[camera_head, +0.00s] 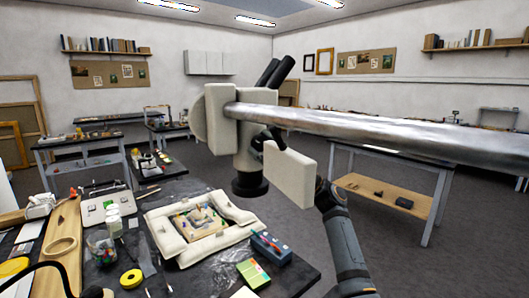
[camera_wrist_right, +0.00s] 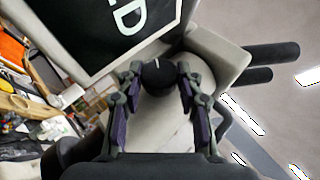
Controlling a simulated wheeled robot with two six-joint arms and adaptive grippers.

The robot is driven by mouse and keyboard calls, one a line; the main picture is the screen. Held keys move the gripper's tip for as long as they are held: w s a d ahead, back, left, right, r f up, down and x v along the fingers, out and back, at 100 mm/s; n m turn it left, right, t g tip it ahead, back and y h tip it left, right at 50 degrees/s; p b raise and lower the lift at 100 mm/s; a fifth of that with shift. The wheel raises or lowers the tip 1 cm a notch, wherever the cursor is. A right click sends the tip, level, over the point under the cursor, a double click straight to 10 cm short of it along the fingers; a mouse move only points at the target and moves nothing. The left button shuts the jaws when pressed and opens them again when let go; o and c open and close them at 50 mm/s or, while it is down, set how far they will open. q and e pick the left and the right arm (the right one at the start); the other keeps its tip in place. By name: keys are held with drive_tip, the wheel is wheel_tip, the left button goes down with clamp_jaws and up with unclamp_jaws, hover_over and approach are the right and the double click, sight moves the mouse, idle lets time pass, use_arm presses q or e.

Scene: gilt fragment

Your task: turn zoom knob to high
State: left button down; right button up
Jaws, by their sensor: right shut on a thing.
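The microscope (camera_head: 245,150) is a pale body with two black eyepieces, carried on a thick metal boom. The zoom knob (camera_wrist_right: 158,84), black and round with a short white mark near its upper edge, shows in the right wrist view on the pale body. My right gripper (camera_wrist_right: 157,76) is shut on it, one finger at each side. In the camera_head view, my right arm rises behind a pale panel (camera_head: 290,174), which hides most of the gripper; I cannot make out the knob there. My left gripper is not in view.
The metal boom (camera_head: 380,126) crosses to the right. A framed black panel with white letters (camera_wrist_right: 120,25) is close to the gripper. Below the microscope, a gilt fragment (camera_head: 200,222) lies among pale cushions (camera_head: 165,235). Tools, jars and a tape roll crowd the bench.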

drive_tip(key=shift+f, duration=0.1)
drive_tip(key=o, duration=1.2)
drive_tip(key=shift+w, duration=0.1)
drive_tip(key=shift+c, duration=0.2)
drive_tip(key=v, duration=1.2)
